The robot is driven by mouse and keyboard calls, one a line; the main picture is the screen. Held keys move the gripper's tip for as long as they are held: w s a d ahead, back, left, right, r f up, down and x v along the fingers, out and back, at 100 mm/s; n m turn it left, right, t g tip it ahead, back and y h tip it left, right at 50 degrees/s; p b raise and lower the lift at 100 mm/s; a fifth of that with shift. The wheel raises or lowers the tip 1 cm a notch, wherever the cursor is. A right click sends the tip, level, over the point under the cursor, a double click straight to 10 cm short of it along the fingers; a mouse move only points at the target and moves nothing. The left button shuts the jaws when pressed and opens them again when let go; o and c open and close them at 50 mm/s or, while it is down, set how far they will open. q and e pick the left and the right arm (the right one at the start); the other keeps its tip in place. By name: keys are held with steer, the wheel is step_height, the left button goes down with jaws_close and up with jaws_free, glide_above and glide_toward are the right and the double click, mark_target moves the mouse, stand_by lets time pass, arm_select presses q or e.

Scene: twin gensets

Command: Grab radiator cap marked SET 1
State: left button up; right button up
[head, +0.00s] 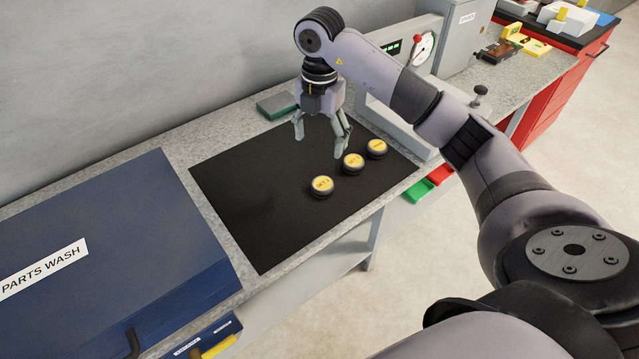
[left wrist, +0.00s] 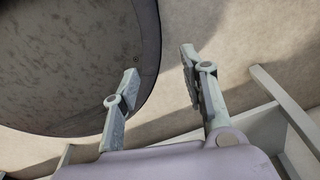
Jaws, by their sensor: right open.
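Three round caps with dark rims and yellow tops lie on a black mat (head: 245,190) on the workbench. The nearest cap (head: 322,185) carries print that looks like SET 1. The middle cap (head: 353,162) and the far cap (head: 376,148) have print too small to read for sure. My right gripper (head: 320,143) is open and empty, pointing down above the mat, behind and above the caps and apart from them. My left gripper (left wrist: 158,78) shows in the left wrist view, its fingers apart with nothing between them.
A blue PARTS WASH unit (head: 100,240) stands at the left. A grey machine (head: 425,60) with a gauge stands right of the mat. A green block (head: 277,106) lies behind the mat. Green and red trays (head: 418,190) sit below the bench edge. The mat's left part is clear.

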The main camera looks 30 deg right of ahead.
glide_above(322, 183)
steer(key=f, duration=0.3)
steer(key=f+p, duration=0.1)
steer(key=f, duration=0.1)
steer(key=shift+a+f, duration=0.25)
steer(key=shift+f, duration=1.65)
steer(key=f, duration=0.1)
steer(key=f+p, duration=0.1)
steer(key=f, duration=0.2)
steer(key=shift+s+d+f+p, duration=0.15)
steer(key=shift+d+f+p, duration=0.05)
steer(key=shift+d+p, duration=0.1)
steer(key=shift+f, duration=0.25)
arm_select(q)
steer(key=shift+s+r, duration=0.3)
steer(key=shift+r, duration=0.35)
steer(key=shift+s+r, duration=0.3)
steer(key=shift+r, duration=0.3)
arm_select(e)
steer(key=c, duration=1.3)
